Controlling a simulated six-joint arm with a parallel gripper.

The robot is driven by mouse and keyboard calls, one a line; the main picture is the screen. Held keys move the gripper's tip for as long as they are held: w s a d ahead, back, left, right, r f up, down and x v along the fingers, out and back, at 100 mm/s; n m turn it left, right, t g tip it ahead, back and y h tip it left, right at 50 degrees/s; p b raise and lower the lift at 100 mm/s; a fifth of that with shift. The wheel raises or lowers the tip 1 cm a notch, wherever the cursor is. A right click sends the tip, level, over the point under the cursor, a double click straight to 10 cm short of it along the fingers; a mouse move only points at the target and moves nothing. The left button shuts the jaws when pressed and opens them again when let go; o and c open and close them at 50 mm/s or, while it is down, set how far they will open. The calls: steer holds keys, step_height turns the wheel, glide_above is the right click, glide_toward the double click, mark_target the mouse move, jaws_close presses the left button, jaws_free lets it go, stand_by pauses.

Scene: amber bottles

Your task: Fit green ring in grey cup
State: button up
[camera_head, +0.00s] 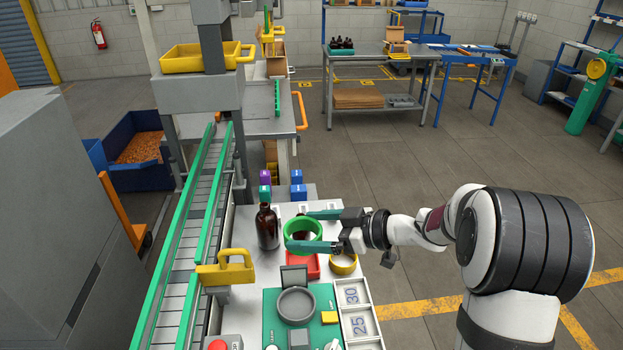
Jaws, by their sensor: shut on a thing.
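My gripper (306,231) is shut on the green ring (289,232), with one finger on its far side and one on its near side. The ring is held above the white worktop, just right of an amber bottle (267,230). The grey cup (297,320) is a round, shallow, open-topped holder on a green plate (272,334), nearer the front of the bench. The ring is beyond the cup and apart from it. Something dark shows through the ring; I cannot tell what it is.
A red tray (304,274) and a yellow ring (343,268) lie between the held ring and the cup. A grey upright block (294,275) stands just behind the cup. A white tray marked 30 and 25 (369,341) is to the right. A conveyor (190,260) runs along the left.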

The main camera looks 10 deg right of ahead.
steer(key=shift+s+a+f+n+g+y, duration=0.35)
steer(key=shift+f+n+g, duration=0.45)
steer(key=shift+f, duration=1.95)
steer(key=shift+s+a+f+n+g+y, duration=0.25)
steer(key=shift+s+f+n+g, duration=0.45)
steer(key=shift+f, duration=2.1)
steer(key=shift+s+a+f+n+g+y, duration=0.35)
steer(key=shift+f+n+g, duration=0.6)
steer(key=shift+f, duration=1.8)
steer(key=shift+w+f, duration=0.1)
steer(key=shift+f, duration=0.2)
steer(key=shift+f, duration=0.2)
steer(key=shift+f, duration=0.45)
steer(key=o, duration=1)
